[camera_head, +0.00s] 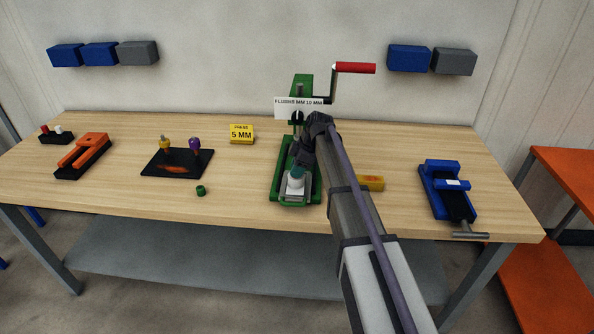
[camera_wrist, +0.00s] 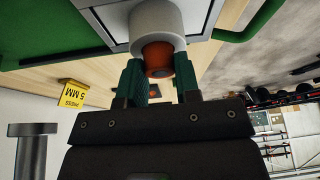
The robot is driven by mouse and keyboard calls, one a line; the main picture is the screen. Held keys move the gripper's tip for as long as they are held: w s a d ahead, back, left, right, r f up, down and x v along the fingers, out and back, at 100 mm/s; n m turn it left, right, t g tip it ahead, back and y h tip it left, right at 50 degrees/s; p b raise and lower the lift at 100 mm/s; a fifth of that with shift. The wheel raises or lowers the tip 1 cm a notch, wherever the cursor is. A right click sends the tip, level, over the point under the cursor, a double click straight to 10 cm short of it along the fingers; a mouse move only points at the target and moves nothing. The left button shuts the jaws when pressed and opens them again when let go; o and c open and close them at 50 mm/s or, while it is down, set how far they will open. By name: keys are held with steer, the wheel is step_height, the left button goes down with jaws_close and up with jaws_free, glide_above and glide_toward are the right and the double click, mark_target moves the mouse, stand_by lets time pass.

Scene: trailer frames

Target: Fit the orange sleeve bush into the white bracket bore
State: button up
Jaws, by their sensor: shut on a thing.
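The white bracket (camera_head: 295,185) stands on the base of a green press (camera_head: 297,200). In the wrist view the white bracket (camera_wrist: 157,22) shows as a round white collar at the top. The orange sleeve bush (camera_wrist: 157,56) sits at the mouth of its bore, its outer end sticking out toward my gripper. My gripper (camera_wrist: 161,70) has its green fingers on either side of the bush and is shut on it. How deep the bush sits inside the bore is hidden. In the head view my gripper (camera_head: 297,171) is just above the bracket, and the bush is hidden.
The press has a red-handled crank (camera_head: 355,68). Left of it are a black mat (camera_head: 160,169) with yellow and purple-handled tools, a small green ring (camera_head: 201,190) and a yellow sign (camera_head: 241,134). A yellow block (camera_head: 372,183) and blue vise (camera_head: 442,185) lie right of my arm.

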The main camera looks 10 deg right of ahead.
steer(key=o, duration=1)
steer(key=shift+f, duration=0.15)
steer(key=shift+r+p, duration=0.45)
steer(key=w+p+v, duration=0.1)
steer(key=p+v, duration=1)
steer(key=s+a+m+h, duration=0.1)
steer(key=s+m, duration=0.4)
steer(key=s, duration=0.5)
steer(key=s+a+m+h, duration=0.2)
steer(key=s+m, duration=0.3)
steer(key=s, duration=0.5)
steer(key=s+a+f+m+h, duration=0.1)
steer(key=s+m, duration=0.4)
steer(key=s, duration=0.6)
steer(key=shift+a+f+g+b, duration=0.1)
steer(key=shift+a+g+b, duration=0.1)
steer(key=shift+g+b, duration=0.2)
